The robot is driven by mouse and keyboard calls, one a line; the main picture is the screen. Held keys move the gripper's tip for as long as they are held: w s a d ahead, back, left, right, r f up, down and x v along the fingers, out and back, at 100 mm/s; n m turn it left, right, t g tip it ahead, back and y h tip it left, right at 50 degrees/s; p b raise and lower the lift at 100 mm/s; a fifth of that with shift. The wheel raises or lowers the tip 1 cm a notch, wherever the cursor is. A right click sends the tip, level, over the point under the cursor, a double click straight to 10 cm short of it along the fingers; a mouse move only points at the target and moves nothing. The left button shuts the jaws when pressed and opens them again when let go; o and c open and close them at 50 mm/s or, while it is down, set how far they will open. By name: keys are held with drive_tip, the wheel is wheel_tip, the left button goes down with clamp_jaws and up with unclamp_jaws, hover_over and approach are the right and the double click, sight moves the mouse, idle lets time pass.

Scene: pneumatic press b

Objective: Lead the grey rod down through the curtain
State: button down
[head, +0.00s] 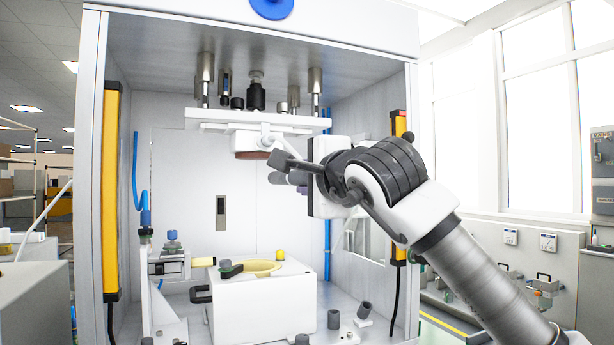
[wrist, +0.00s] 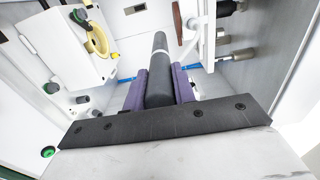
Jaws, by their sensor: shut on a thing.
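My gripper (head: 296,178) is inside the press opening, below the upper plate and above and right of the white lower block. In the wrist view its purple fingers (wrist: 160,88) are shut on the grey rod (wrist: 159,68), one on each side. The rod has a pale band and points away from the wrist into the press. In the head view its end (head: 277,178) looks small and roughly level. The light curtain shows as a yellow left post (head: 111,190) and a yellow right post (head: 398,185); my gripper is between them in the picture. Its beams are not visible.
The white upper plate (head: 255,121) with a brown pad (head: 251,155) hangs close above and left. The white lower block (head: 262,302) carries a yellow ring (head: 258,268). Short grey posts (head: 334,319) stand on the floor. Open air lies between plate and block.

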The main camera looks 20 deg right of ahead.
drive_tip(key=shift+f+b, duration=8.85)
drive_tip(key=shift+f, duration=1.55)
drive_tip(key=s+b, duration=0.2)
drive_tip(key=s, duration=1.2)
drive_tip(key=shift+d, duration=0.25)
